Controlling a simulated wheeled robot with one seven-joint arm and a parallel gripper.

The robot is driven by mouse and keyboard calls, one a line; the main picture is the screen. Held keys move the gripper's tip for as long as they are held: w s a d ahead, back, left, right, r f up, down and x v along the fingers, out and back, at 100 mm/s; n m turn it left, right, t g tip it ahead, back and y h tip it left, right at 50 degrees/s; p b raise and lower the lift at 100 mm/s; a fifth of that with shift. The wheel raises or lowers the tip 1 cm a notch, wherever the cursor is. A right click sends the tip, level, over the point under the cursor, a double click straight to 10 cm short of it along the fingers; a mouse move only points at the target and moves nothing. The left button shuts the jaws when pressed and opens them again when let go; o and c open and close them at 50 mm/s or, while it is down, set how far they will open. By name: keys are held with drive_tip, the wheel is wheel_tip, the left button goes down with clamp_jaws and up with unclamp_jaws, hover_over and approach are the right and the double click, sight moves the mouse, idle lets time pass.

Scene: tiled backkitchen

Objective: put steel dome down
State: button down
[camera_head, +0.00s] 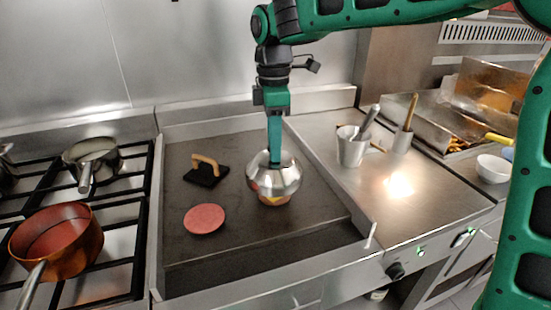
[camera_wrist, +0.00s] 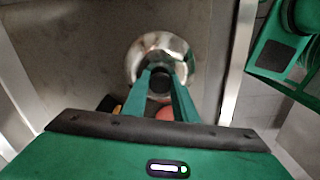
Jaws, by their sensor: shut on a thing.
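The steel dome (camera_head: 273,181) is a shiny rounded cover over the right part of the dark griddle (camera_head: 185,245). My gripper (camera_head: 275,160) points straight down and is shut on the knob at its top. Below the dome's rim a strip of orange and yellow shows, so something lies beneath it; I cannot tell what exactly, nor whether the rim touches it. In the wrist view the dome (camera_wrist: 160,52) sits between and beyond my two fingers (camera_wrist: 162,88), with its dark knob between them.
A pink round patty (camera_head: 204,218) and a press with a wooden handle (camera_head: 206,170) lie on the griddle to the left. A copper pan (camera_head: 57,240) and a steel pan (camera_head: 91,156) stand on the stove. Steel utensil pots (camera_head: 351,147) stand on the right counter.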

drive_tip(key=shift+w+f, duration=0.15)
drive_tip(key=shift+f, duration=1.95)
drive_tip(key=shift+f, duration=0.6)
drive_tip(key=c, duration=1.4)
unclamp_jaws()
drive_tip(key=shift+c, duration=0.2)
wheel_tip(320, 180, up, 13)
drive_tip(key=shift+w+r, duration=0.1)
drive_tip(key=shift+r, duration=0.05)
